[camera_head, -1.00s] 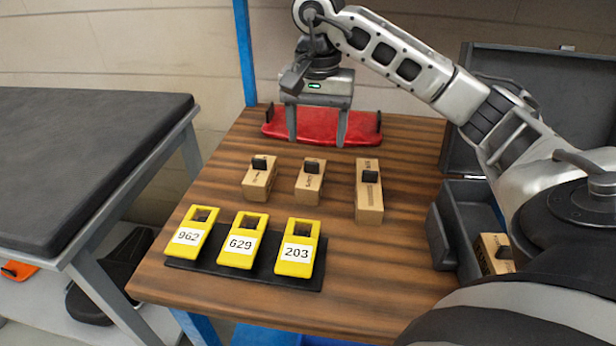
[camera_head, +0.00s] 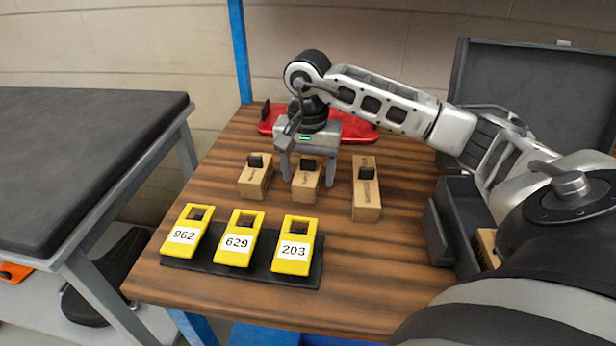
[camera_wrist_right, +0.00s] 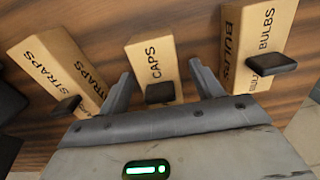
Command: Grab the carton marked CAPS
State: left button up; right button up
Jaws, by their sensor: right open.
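The carton marked CAPS (camera_wrist_right: 152,55) is a tan box with a black tab, and its label reads clearly in the right wrist view. It is the middle of three cartons on the wooden table, and in the head view it stands partly behind my gripper (camera_head: 305,188). My right gripper (camera_head: 309,181) is open and empty, pointing down. Its two fingers show on either side of the CAPS carton in both views, with gaps beside it; whether they are down at its height I cannot tell. My left gripper is not in view.
The STRAPS carton (camera_wrist_right: 58,68) and BULBS carton (camera_wrist_right: 262,42) stand close on either side. Yellow numbered holders (camera_head: 238,240) sit on a black mat in front. A red tray (camera_head: 358,131) lies behind. A dark open case (camera_head: 436,235) is at the right.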

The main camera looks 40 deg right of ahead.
jog(key=c, duration=1.1)
jog(key=shift+o, duration=0.2)
jog(key=shift+r, duration=0.15)
